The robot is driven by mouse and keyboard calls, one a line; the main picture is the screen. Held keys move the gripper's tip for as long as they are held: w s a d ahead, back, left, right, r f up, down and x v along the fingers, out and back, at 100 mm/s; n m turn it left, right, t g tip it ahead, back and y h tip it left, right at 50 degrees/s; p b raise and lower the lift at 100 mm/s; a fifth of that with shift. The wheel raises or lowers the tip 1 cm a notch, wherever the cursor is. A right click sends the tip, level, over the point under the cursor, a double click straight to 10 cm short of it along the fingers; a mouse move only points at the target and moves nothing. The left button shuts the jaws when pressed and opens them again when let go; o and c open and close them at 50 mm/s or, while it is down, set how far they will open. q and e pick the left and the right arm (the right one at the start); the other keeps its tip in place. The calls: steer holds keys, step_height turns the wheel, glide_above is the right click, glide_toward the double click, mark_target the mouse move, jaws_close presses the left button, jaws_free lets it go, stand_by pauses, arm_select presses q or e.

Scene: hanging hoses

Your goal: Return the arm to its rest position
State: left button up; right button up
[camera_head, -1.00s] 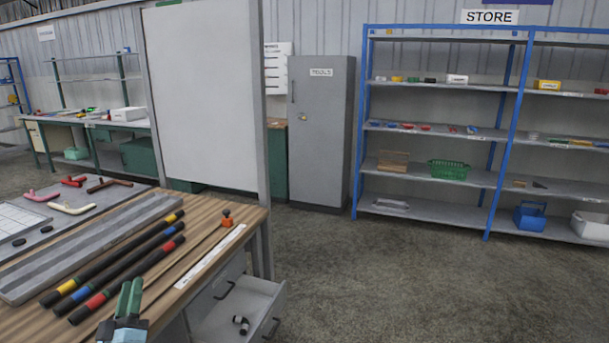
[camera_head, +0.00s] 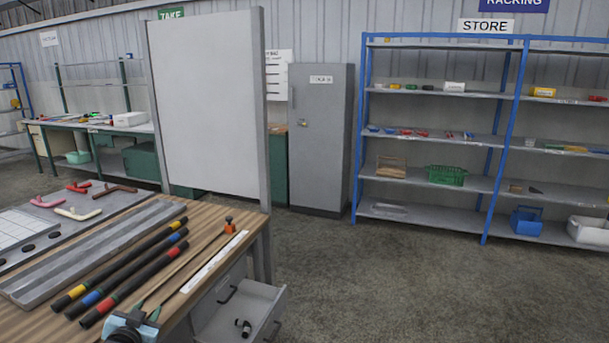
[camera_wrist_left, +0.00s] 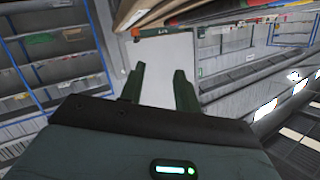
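My left gripper (camera_head: 146,310) is low in the head view, at the near edge of the wooden bench (camera_head: 208,276). In the left wrist view its two dark green fingers (camera_wrist_left: 159,84) stand apart with nothing between them. Near it in the head view lie three black hoses with coloured bands (camera_head: 128,270), flat on the bench. My right arm and gripper are not in view.
An open drawer (camera_head: 262,308) sticks out of the bench's right side. A white board (camera_head: 205,105) stands behind the bench. A grey cabinet (camera_head: 320,140) and blue shelving (camera_head: 362,150) are farther back. The floor (camera_head: 420,280) on the right is clear.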

arm_select(q)
steer(key=s+d+f+g+h, duration=0.1)
steer(key=s+d+f+g, duration=0.1)
steer(key=s+d+f, duration=0.5)
steer(key=s+d+f+g+h, duration=0.1)
steer(key=s+d+f, duration=0.2)
steer(key=s+f, duration=0.85)
steer(key=s+d+f+g+h, duration=0.1)
steer(key=s+d, duration=0.3)
steer(key=s, duration=0.9)
steer(key=s+d+f+n+g, duration=0.1)
steer(key=s+d, duration=0.3)
steer(key=s, duration=1)
steer(key=shift+d+g+h, duration=0.35)
steer(key=shift+g+h, duration=0.05)
steer(key=shift+g, duration=0.2)
